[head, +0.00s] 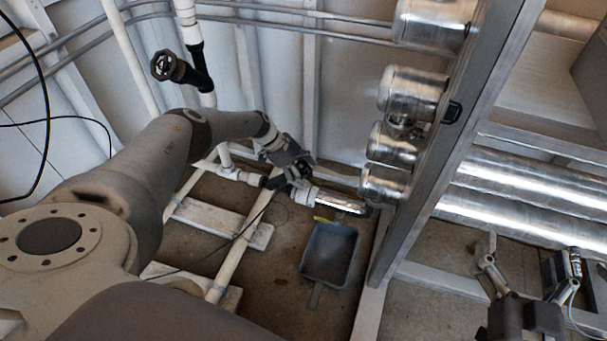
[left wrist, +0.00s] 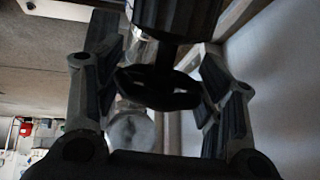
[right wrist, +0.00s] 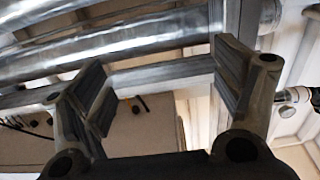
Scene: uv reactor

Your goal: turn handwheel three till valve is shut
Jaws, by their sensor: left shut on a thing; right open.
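A black handwheel (left wrist: 158,88) sits between the fingers of my left gripper (left wrist: 160,85) in the left wrist view, below a dark valve body (left wrist: 175,18). The fingers stand on either side of its rim and my left gripper is shut on it. In the head view my left gripper (head: 292,170) is at the white pipe fitting by the low pipe run, and hides most of this handwheel. No number is readable on it. My right gripper (head: 528,262) is open and empty at the lower right; it also shows in the right wrist view (right wrist: 165,75).
Another black handwheel (head: 166,66) is on the upright pipe at upper left. Several steel cylinders (head: 412,92) line a metal beam (head: 450,130). A grey dustpan (head: 328,253) lies on the floor. Large shiny pipes (head: 520,185) run above my right gripper.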

